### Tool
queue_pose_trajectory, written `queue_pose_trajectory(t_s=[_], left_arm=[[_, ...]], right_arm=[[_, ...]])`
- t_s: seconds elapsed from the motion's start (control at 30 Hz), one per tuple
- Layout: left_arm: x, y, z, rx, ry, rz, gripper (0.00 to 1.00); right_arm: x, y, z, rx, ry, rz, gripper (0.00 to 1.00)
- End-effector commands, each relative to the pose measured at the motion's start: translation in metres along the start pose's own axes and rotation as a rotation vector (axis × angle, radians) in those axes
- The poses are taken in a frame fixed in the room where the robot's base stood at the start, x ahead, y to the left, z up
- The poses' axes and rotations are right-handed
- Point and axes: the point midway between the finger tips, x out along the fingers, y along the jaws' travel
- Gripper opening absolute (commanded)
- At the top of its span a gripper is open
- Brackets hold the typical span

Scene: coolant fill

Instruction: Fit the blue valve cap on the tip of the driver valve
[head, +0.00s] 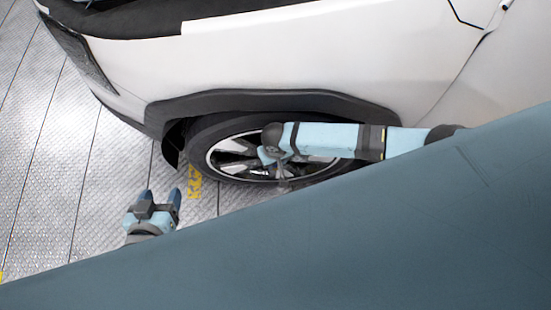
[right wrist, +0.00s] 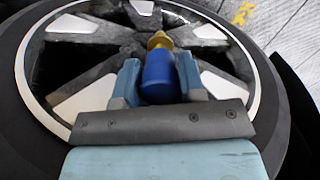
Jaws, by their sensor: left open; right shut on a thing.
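The blue valve cap (right wrist: 159,80) is between the two fingers of my right gripper (right wrist: 159,68) in the right wrist view. A brass-coloured piece, apparently the valve tip (right wrist: 159,41), shows at the cap's far end, in line with it. I cannot tell whether the cap touches it or sits over it. The right arm (head: 330,140) reaches in from the right in the head view, with its hand in front of the wheel; the cap cannot be made out there. My left gripper (head: 160,195) is open and empty over the floor, left of the wheel.
The wheel (head: 205,133) has a dark tyre and silver spokes, under the black arch of a white car (head: 300,60). The spokes (right wrist: 88,97) surround the right hand closely. The metal-plate floor (head: 50,180) is clear at left, with yellow marking (head: 195,182) beside the tyre.

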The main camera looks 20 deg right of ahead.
Motion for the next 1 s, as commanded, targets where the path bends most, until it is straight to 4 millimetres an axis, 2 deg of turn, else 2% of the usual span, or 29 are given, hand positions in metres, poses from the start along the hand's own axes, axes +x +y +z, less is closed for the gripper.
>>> queue_pose_trajectory(t_s=[0.17, 0.73, 1.0], left_arm=[[-0.0039, 0.0004, -0.0071, 0.0, 0.0, 0.0, 0.62], [-0.0039, 0.0004, -0.007, 0.0, 0.0, 0.0, 0.62], [-0.0075, 0.0009, -0.0134, 0.0, 0.0, 0.0, 0.62]], right_arm=[[-0.0068, -0.0003, 0.0001, 0.0, 0.0, 0.0, 0.22], [-0.0063, -0.0001, 0.0002, -0.001, 0.0, 0.0, 0.22], [-0.0075, -0.0006, 0.0006, -0.001, -0.002, -0.001, 0.22]])
